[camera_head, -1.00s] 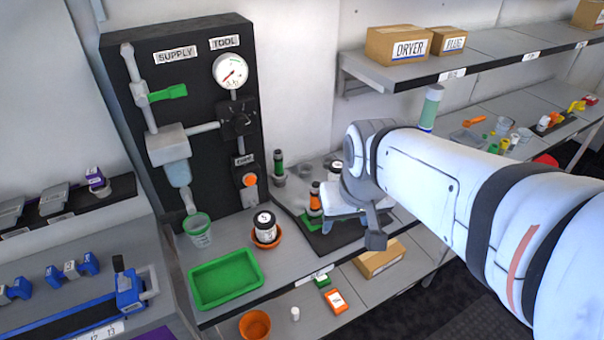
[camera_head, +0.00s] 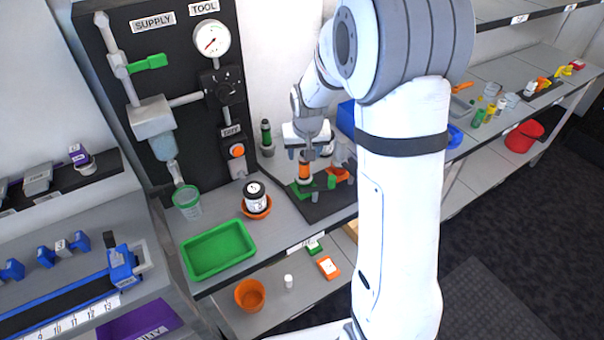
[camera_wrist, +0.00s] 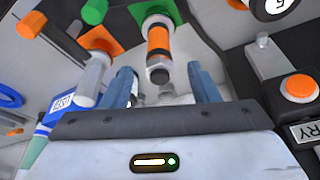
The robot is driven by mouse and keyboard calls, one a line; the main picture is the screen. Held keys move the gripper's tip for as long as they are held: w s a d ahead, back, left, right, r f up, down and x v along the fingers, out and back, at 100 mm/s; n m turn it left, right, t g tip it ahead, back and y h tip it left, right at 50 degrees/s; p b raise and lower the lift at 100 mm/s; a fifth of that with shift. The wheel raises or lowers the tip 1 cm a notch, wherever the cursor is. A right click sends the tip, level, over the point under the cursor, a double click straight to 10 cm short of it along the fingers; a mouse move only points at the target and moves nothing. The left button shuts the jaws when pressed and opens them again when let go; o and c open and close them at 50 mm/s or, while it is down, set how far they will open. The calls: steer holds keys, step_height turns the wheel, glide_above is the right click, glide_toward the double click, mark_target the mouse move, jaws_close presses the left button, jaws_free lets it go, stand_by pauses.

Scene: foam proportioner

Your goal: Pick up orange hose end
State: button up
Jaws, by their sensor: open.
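The orange hose end (camera_head: 304,170), a dark upright cylinder with an orange band, stands on a green base (camera_head: 298,190) on the black mat. In the wrist view the orange hose end (camera_wrist: 158,42) shows its orange band and a dark end facing the camera. My gripper (camera_head: 308,152) is above it in the head view, fingers pointing down. In the wrist view my gripper (camera_wrist: 164,80) is open, its two blue fingers apart, with the hose end lying in line with the gap. I cannot tell how far it reaches between them.
A grey cylinder on an orange base (camera_wrist: 100,40) is close beside one finger. A green-banded hose end (camera_head: 266,135) stands behind to the left. A white jar in an orange dish (camera_head: 257,207), a green tray (camera_head: 218,250) and the black supply panel (camera_head: 105,90) are left.

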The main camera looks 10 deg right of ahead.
mark_target(304, 169)
steer(key=shift+p+x, duration=0.85)
steer(key=shift+x, duration=1.9)
steer(key=shift+w, duration=0.1)
steer(key=shift+r, duration=0.1)
jaws_close()
